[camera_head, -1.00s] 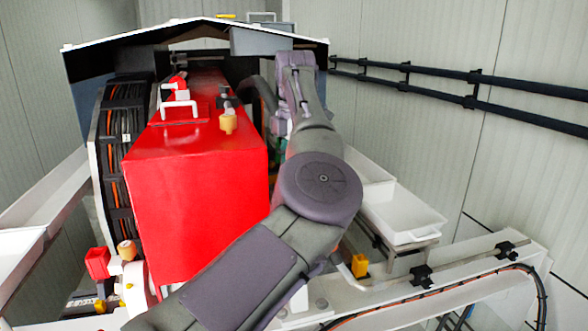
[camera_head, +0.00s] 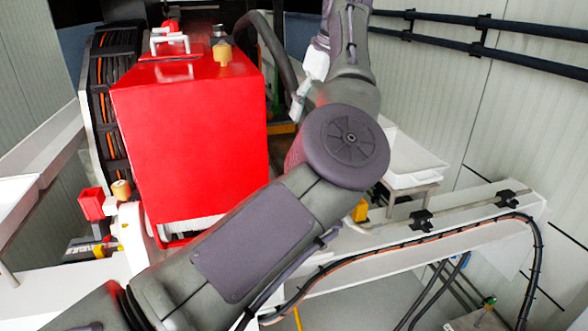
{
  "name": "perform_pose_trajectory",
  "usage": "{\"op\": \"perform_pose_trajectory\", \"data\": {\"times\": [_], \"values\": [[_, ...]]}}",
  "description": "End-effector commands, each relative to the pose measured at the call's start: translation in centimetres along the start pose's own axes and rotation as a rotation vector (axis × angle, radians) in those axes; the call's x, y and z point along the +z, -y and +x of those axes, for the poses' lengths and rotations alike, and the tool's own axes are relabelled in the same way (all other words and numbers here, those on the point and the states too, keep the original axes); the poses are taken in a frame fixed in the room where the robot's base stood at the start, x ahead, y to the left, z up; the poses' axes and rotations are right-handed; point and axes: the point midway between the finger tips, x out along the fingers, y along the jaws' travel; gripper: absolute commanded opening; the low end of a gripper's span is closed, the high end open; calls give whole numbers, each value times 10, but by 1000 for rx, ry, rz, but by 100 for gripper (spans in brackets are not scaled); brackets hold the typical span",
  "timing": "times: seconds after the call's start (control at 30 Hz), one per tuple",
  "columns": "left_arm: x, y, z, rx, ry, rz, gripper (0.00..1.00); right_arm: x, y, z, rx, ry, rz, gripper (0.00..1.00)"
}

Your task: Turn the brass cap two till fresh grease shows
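A tan, brass-like cap (camera_head: 222,53) stands upright on top of the red pump housing (camera_head: 190,135), near its back right edge. A second tan cap (camera_head: 121,189) sits at the lower left, beside a small red block. No number shows on either cap, so I cannot tell which is cap two. No grease can be made out. One grey and purple arm of mine crosses from the bottom left to the upper right of the housing. I cannot make out a gripper at its end, near the top edge. My other arm and gripper are not in view.
A white handle (camera_head: 170,43) stands on the housing. A ribbed black cable guard (camera_head: 112,105) is on its left. White trays (camera_head: 413,163) and a white beam with a black cable (camera_head: 470,229) lie to the right. Black rails (camera_head: 480,48) run along the wall.

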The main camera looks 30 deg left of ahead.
Motion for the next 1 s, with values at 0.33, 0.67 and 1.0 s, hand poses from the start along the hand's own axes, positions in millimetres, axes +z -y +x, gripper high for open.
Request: {"op": "perform_pose_trajectory", "data": {"times": [0.33,0.67,1.0], "values": [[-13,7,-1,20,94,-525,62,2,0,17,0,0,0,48],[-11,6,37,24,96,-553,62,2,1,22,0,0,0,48],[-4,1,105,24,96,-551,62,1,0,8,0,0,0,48]]}}
